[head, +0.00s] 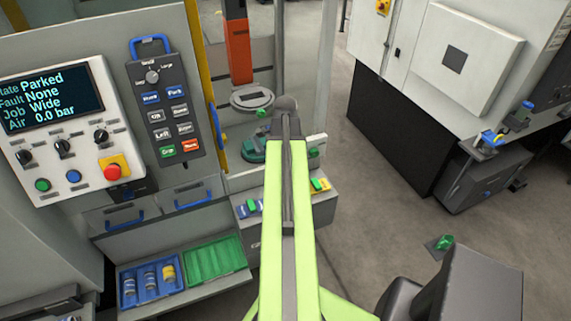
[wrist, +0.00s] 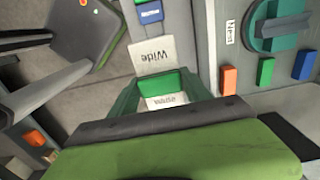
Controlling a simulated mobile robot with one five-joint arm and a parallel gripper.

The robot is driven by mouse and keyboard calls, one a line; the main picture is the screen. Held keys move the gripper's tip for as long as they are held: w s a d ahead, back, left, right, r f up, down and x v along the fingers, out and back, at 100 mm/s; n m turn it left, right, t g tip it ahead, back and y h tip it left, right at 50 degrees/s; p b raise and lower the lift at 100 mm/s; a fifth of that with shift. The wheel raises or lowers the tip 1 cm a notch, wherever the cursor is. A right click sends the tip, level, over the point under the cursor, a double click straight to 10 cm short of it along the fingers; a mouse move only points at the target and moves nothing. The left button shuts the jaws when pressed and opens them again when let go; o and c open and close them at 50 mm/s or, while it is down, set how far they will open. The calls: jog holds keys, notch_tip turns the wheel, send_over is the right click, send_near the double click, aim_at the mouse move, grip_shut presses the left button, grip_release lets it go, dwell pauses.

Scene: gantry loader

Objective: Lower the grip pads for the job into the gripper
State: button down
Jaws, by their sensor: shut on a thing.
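In the wrist view my gripper (wrist: 158,92) is shut on a bright green block (wrist: 155,82), which looks like a grip pad piece. A small white label with upside-down lettering, too small to read surely, shows just below it. In the head view the teal machine gripper (head: 252,152) sits under the orange gantry column (head: 240,52), partly hidden by my arm. A round teal part (wrist: 282,25) shows at upper right in the wrist view. My gripper is hidden in the head view.
The panel screen (head: 52,95) reads Parked, None, Wide, 0.0 bar. Orange (wrist: 229,80), green (wrist: 265,72) and blue (wrist: 304,65) blocks stand at right in the wrist view. A blue tray (head: 133,297) holds several small bottles.

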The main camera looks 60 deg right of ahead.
jog(key=shift+f+b, duration=3.5)
jog(key=shift+f, duration=0.15)
jog(key=shift+f, duration=0.15)
jog(key=shift+f+b, duration=2.6)
jog(key=shift+b, duration=0.15)
jog(key=shift+f, duration=0.15)
jog(key=shift+f+b, duration=1.9)
jog(key=shift+b, duration=0.15)
jog(key=shift+c, duration=2.1)
grip_release()
